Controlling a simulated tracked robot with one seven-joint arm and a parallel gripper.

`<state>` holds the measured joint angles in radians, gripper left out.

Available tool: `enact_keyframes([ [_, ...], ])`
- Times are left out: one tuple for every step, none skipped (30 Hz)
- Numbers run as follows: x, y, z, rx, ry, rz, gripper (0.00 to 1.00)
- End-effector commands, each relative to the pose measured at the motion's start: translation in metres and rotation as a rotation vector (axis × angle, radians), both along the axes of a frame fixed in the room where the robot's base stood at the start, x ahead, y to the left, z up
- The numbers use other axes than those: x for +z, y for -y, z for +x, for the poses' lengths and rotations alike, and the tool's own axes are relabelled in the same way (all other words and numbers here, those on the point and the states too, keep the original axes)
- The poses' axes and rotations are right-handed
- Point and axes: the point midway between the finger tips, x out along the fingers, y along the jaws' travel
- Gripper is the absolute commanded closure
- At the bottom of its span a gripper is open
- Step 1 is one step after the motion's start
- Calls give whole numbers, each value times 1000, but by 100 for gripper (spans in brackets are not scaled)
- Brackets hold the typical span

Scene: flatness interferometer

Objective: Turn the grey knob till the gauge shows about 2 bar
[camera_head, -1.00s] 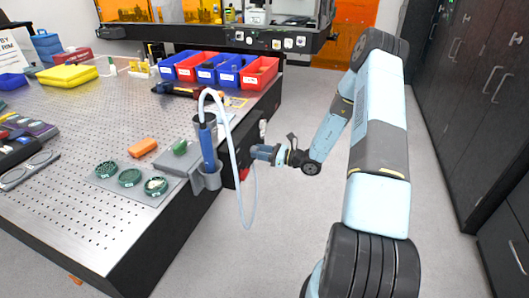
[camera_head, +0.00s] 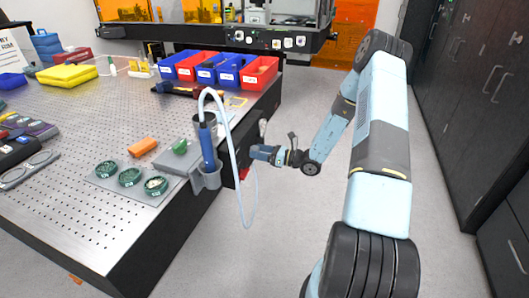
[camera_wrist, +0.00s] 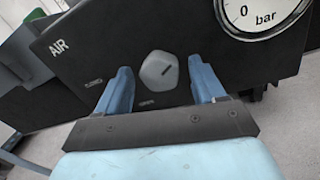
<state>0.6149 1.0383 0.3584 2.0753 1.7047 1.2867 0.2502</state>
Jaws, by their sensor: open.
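In the wrist view the grey knob (camera_wrist: 159,71) sits on a dark panel marked AIR. My gripper (camera_wrist: 163,80) is open, with one blue finger on each side of the knob and a gap showing on both sides. The gauge (camera_wrist: 262,14) is at the upper right, cut off by the frame edge; a 0 and the word bar show, but its needle does not. In the head view my gripper (camera_head: 254,152) is at the side of the bench, and the knob cannot be made out there.
The perforated bench (camera_head: 60,190) fills the left. A holder (camera_head: 208,178) with a blue tool and a looping pale hose (camera_head: 236,170) hangs on its edge near my gripper. Dark cabinets (camera_head: 470,110) stand at the right, with clear floor between.

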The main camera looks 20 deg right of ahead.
Motion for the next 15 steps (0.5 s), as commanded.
enact_keyframes([
  [0,0,0,0,0,0,31],
  [0,0,0,0,1,-1,31],
  [0,0,0,0,1,0,31],
  [0,0,0,0,1,0,31],
  [0,1,0,-1,1,0,31],
  [0,3,-1,-1,1,0,31],
  [0,4,-2,-1,1,0,31],
  [0,6,-3,-1,1,0,31],
  [0,10,-5,-2,1,0,31],
  [0,13,-7,-3,1,1,31],
  [0,17,-9,-4,1,0,31],
  [0,22,-13,-3,0,0,31],
  [-1,27,-16,-3,0,0,31],
  [-1,32,-19,-4,0,0,31],
  [-2,39,-24,-4,-1,-1,31],
])
